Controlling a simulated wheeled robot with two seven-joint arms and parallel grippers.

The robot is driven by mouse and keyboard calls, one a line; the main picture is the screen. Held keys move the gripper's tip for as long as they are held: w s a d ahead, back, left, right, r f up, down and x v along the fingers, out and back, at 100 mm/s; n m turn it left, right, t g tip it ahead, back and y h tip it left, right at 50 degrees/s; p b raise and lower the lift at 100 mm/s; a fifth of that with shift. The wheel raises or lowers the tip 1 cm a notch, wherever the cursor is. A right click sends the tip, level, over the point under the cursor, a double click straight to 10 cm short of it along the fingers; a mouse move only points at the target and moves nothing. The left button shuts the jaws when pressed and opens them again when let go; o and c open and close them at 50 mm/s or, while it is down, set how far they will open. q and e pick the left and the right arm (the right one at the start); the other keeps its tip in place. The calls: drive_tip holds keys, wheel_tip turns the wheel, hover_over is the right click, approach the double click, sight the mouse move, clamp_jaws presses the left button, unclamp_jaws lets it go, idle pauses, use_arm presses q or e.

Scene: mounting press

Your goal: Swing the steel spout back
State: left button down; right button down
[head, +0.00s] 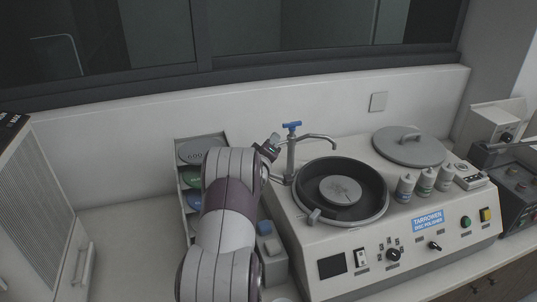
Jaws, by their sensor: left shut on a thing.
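The steel spout (320,137) is a thin bent tube on an upright steel tap post with a blue handle (291,125) on top. Its free end points right and bends down near the back rim of the dark round bowl (384,195). My left gripper (273,143) is at the left side of the tap post, below the height of the blue handle. It is shut on the steel spout's assembly; the exact place of contact is small and hard to make out. My right gripper is not in view.
The polisher (330,240) carries a grey lidded disc (409,145), several small bottles (424,182) and front knobs. A rack of discs (201,150) stands behind my left arm. A vented box (38,215) stands at left, other equipment at right. The white wall rises close behind.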

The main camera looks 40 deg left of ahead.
use_arm(q)
drive_tip(key=d+n+g+y+b, duration=0.3)
drive_tip(key=d+n+g+y, duration=0.4)
drive_tip(key=g, duration=1)
drive_tip(key=shift+w+d+f+n+y, duration=0.25)
drive_tip(key=shift+n+y, duration=1.35)
drive_tip(key=shift+n, duration=1.6)
drive_tip(key=c, duration=0.9)
unclamp_jaws()
drive_tip(key=shift+c, duration=0.2)
drive_tip(key=w+d+b, duration=0.1)
drive_tip(key=d+b, duration=0.3)
drive_tip(key=d, duration=0.8)
drive_tip(key=shift+d, duration=0.3)
